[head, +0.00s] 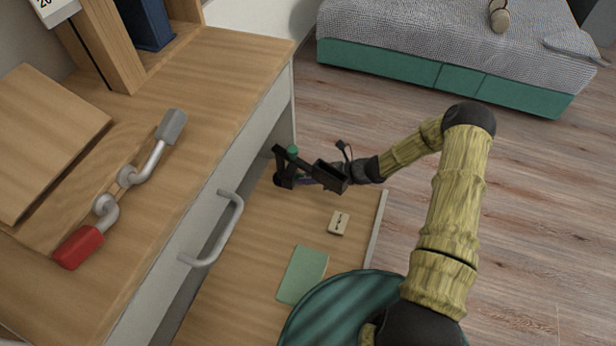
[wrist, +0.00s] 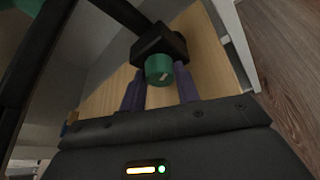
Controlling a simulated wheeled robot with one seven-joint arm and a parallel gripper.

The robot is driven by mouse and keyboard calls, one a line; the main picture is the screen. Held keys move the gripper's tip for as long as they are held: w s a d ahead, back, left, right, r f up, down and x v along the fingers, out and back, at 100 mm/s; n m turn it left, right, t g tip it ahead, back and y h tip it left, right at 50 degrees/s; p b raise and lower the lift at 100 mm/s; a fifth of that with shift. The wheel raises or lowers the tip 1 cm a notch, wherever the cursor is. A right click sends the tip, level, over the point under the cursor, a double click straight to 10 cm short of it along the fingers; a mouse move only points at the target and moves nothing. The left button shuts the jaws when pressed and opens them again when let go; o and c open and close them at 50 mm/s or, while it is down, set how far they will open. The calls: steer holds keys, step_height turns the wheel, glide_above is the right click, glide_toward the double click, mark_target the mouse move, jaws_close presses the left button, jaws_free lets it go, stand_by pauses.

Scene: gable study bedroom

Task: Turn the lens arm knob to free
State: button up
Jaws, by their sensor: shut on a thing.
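The lens arm knob is a short green cylinder with a pale mark on its end; it shows at the top middle of the wrist view (wrist: 158,69). It sits on a black joint block (wrist: 160,42) of the dark lens arm. My gripper (wrist: 159,86) has its two purple fingers on either side of the knob, shut on it. In the head view my gripper (head: 304,182) is at the black lens arm (head: 284,164), past the desk's front edge. A green part, probably the knob (head: 293,150), shows there. The finger contact is partly hidden.
The wooden desk (head: 215,85) has a metal drawer handle (head: 232,215) on its front. A cream plate (head: 339,222) and a green booklet (head: 302,273) lie on the lower wooden surface. A green round seat (head: 340,310) is in front. Open floor lies right, before the bed (head: 430,75).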

steer(key=shift+r, duration=0.1)
steer(key=n+p, duration=0.1)
steer(key=p, duration=0.1)
steer(key=n+t+p, duration=0.1)
steer(key=p, duration=0.1)
steer(key=shift+s+r+t+h+p, duration=0.2)
steer(key=shift+t+h+p, duration=0.1)
steer(key=shift+h+p, duration=0.1)
steer(key=n+t+p, duration=0.1)
steer(key=p, duration=0.3)
steer(key=shift+a+r+n+h, duration=0.1)
steer(key=shift+n+h, duration=0.2)
steer(key=shift+h, duration=0.1)
steer(key=n+t+p, duration=0.1)
steer(key=p, duration=0.3)
steer(key=shift+s+p, duration=0.15)
steer(key=shift+p, duration=0.15)
steer(key=shift+f+n+p, duration=0.2)
steer(key=shift+n+p, duration=0.3)
steer(key=shift+p, duration=0.55)
steer(key=shift+f+p, duration=0.1)
steer(key=shift+p, duration=0.2)
steer(key=o, duration=0.7)
